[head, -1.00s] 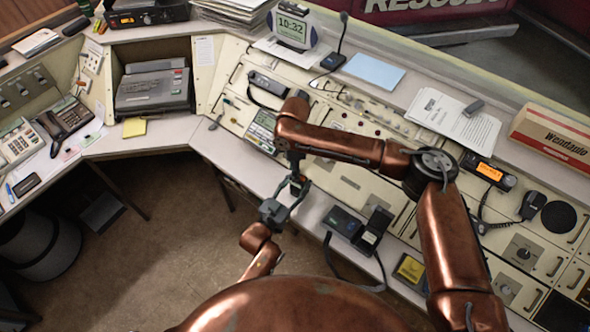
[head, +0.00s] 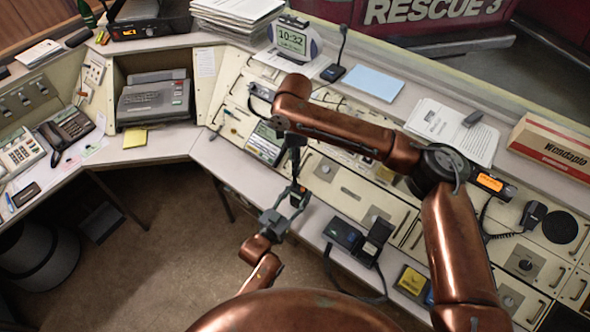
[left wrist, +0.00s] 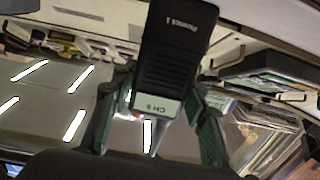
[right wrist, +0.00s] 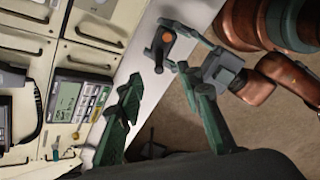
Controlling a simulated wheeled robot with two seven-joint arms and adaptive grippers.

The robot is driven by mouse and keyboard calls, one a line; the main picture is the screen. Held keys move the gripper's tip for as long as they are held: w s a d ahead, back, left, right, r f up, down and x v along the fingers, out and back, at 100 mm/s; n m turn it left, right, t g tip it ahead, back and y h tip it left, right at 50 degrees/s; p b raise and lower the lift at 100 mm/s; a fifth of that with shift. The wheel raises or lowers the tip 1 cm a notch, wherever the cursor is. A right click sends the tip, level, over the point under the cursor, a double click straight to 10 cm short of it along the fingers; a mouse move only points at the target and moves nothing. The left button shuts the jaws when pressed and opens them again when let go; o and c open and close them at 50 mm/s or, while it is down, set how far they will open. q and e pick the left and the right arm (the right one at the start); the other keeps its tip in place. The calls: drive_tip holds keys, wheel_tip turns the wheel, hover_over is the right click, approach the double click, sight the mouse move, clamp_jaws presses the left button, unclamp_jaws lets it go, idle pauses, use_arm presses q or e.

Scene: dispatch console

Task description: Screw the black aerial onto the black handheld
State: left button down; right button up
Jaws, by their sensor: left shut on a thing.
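In the right wrist view the handheld (right wrist: 163,44) shows end-on, with an orange spot, between the left gripper's fingers. A short dark stick (right wrist: 158,62) shows against it; I cannot tell whether this is the aerial. My right gripper (right wrist: 166,88) is open, its fingers wide apart, pointing at the handheld from above. The aerial is not clearly visible elsewhere.
The console's pale front ledge (right wrist: 125,75) runs close beside the grippers. A printer-like machine (head: 155,98) stands at the back left. Open floor (head: 180,220) lies below and left.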

drive_tip(key=shift+r, duration=0.5)
use_arm(q)
drive_tip(key=c, duration=1.1)
unclamp_jaws()
drive_tip(key=v, duration=1.2)
drive_tip(key=shift+s, duration=0.1)
